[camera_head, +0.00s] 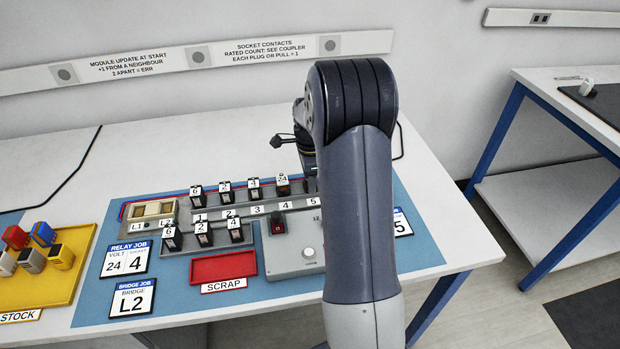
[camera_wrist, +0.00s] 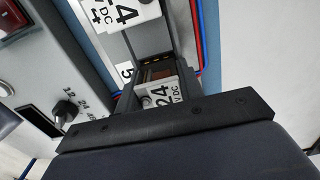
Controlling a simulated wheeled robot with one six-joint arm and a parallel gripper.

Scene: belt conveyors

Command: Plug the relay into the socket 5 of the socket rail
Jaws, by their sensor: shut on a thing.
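My gripper (camera_wrist: 153,82) is shut on a relay (camera_wrist: 162,97) with a white face marked 24 VDC. The relay is beside the number plate 5 (camera_wrist: 125,72), over the position of socket 5. I cannot tell whether its pins are in the socket. In the head view my arm hides the gripper, the held relay and most of socket 5. The socket rail (camera_head: 240,211) runs along the back of the blue mat, with relays standing in sockets 1 to 3 and one in socket 4 (camera_head: 283,180).
A lower rail in front holds several relays (camera_head: 204,236). A yellow stock tray (camera_head: 62,283) with several parts is at the left. A knob (camera_wrist: 66,110) is close to the gripper.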

